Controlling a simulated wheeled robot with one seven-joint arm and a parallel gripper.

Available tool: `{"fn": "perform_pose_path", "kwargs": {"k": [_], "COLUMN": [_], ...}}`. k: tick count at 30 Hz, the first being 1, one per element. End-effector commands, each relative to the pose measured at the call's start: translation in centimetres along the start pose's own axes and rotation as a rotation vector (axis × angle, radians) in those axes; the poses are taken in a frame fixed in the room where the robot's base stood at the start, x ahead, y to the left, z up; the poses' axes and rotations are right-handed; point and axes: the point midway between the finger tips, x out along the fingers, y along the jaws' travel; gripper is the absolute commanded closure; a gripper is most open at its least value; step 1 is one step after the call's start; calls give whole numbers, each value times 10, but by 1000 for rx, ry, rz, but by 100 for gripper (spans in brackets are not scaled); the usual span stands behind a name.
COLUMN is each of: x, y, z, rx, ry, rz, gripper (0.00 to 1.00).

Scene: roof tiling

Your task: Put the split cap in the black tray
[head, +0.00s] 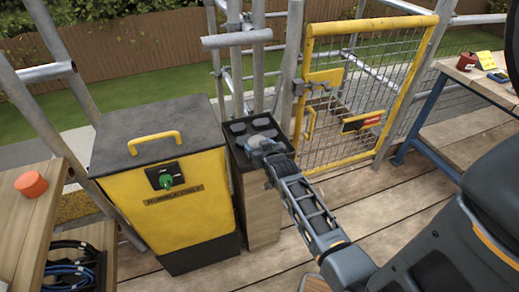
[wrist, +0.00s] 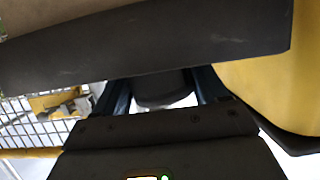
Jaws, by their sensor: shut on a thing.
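The black tray (head: 236,160) sits on top of a narrow wooden stand, with several dark round caps in it. My gripper (head: 266,147) is at the tray's near right part, low over it or in it. It is shut on a dark grey piece (wrist: 160,88), which shows between the two blue fingers in the wrist view. This looks like a cap, but its split does not show. Its far part is hidden, and I cannot tell whether it touches the tray. A dark slab edge (wrist: 150,45) crosses the wrist view just beyond the fingers.
A yellow bin (head: 185,195) with a dark lid stands directly left of the stand. A yellow mesh gate (head: 370,85) and scaffold poles are behind. Workbenches stand at left and right; an orange object (head: 31,184) is on the left one. Plank floor is clear at right.

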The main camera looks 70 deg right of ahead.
Motion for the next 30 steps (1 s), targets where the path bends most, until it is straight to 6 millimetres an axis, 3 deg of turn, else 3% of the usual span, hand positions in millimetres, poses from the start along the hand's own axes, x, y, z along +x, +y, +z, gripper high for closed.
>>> {"fn": "perform_pose_path", "kwargs": {"k": [1, 2, 3, 9, 22, 30], "x": [-2, -2, -2, -2, -9, -54], "y": [1, 1, 2, 2, 3, 2], "z": [20, 20, 21, 21, 22, 19], "rx": [6, 6, 6, 7, 8, 5], "ry": [-38, -39, -39, -40, -41, -36], "rz": [2, 2, 2, 3, 5, 3], "gripper": [87, 87, 24, 5, 2, 2]}}
